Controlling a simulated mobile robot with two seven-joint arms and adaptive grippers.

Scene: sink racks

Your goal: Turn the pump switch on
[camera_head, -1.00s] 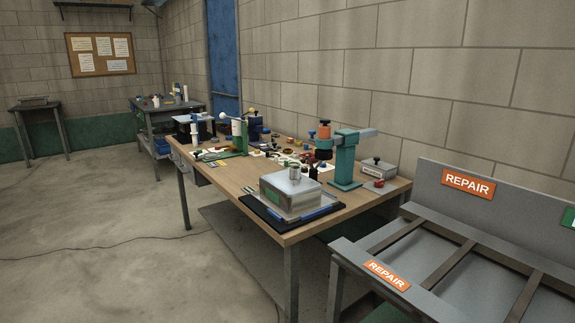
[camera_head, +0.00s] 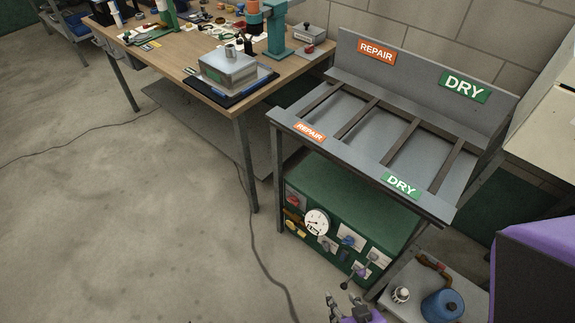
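A green control box (camera_head: 345,205) stands on the floor level under the grey rack in the head view. Its front panel carries a round white gauge (camera_head: 317,222), a red control (camera_head: 294,201), a blue control (camera_head: 347,241) and several small plates and levers. I cannot read the labels, so I cannot tell which one is the pump switch. My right gripper (camera_head: 346,309) is at the bottom edge, partly cut off, below and in front of the panel's right end. Its fingers look apart, with nothing seen between them. My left gripper is not in view.
The rack (camera_head: 378,152) with REPAIR and DRY signs overhangs the box. A workbench (camera_head: 180,70) with a metal box stands to the left. A small table (camera_head: 405,278) with a blue container (camera_head: 442,306) is at the lower right. A cable crosses the open floor.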

